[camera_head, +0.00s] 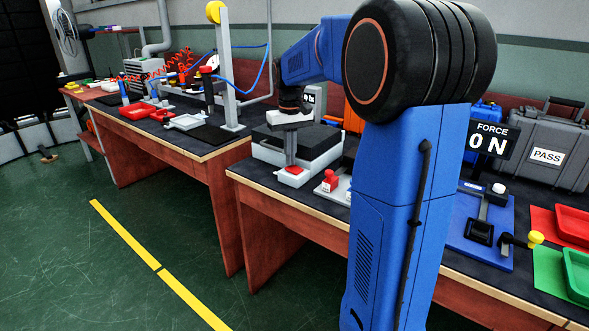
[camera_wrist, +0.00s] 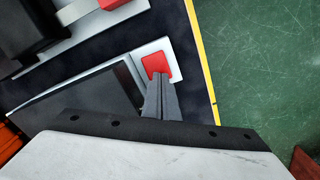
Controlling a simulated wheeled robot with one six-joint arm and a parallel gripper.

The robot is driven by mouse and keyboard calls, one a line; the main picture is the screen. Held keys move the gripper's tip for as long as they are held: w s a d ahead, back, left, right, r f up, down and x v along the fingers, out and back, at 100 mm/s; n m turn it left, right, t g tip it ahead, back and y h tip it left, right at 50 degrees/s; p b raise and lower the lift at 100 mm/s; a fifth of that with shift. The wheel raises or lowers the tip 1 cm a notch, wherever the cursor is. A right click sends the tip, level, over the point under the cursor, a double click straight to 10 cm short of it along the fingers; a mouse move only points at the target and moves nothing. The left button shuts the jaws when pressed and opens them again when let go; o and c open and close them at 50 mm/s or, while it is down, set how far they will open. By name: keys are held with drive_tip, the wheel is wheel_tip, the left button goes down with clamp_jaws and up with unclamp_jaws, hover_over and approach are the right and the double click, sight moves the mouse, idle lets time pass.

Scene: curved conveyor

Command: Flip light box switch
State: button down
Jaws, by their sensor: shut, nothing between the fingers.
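The light box (camera_head: 268,156) is a pale grey box with a dark top panel, on the table left of my arm's blue links. Its red switch (camera_head: 294,170) sits on a pale block at its front. In the wrist view the red switch (camera_wrist: 157,64) shows beside the dark panel (camera_wrist: 85,105). My gripper (camera_head: 291,162) points down over the switch, fingers together and empty. In the wrist view the fingertips of my gripper (camera_wrist: 153,80) overlap the switch's near edge. I cannot tell whether they touch it.
A red push-button fixture (camera_head: 330,181) stands just right of the light box. A grey case marked PASS (camera_head: 545,145) and a FORCE display (camera_head: 490,138) are further right. The table's front edge lies close to the switch. Another table (camera_head: 205,150) with trays stands to the left.

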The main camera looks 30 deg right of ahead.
drive_tip(key=shift+f, duration=0.35)
idle(0.3)
wheel_tip(320, 180, up, 7)
idle(0.9)
drive_tip(key=shift+s, duration=0.1)
idle(0.4)
drive_tip(key=s+a+f+n+t, duration=0.1)
drive_tip(key=s+a, duration=0.4)
drive_tip(key=s, duration=0.3)
drive_tip(key=s+a+f+t, duration=0.1)
drive_tip(key=s+a+f, duration=0.1)
drive_tip(key=s+a, duration=0.5)
drive_tip(key=s+a+f+t, duration=0.1)
drive_tip(key=s+a+f, duration=0.1)
drive_tip(key=s+f, duration=0.3)
drive_tip(key=s+a+f+n+t, duration=0.1)
drive_tip(key=s+f, duration=0.3)
drive_tip(key=s, duration=0.6)
drive_tip(key=shift+a+f+t, duration=0.4)
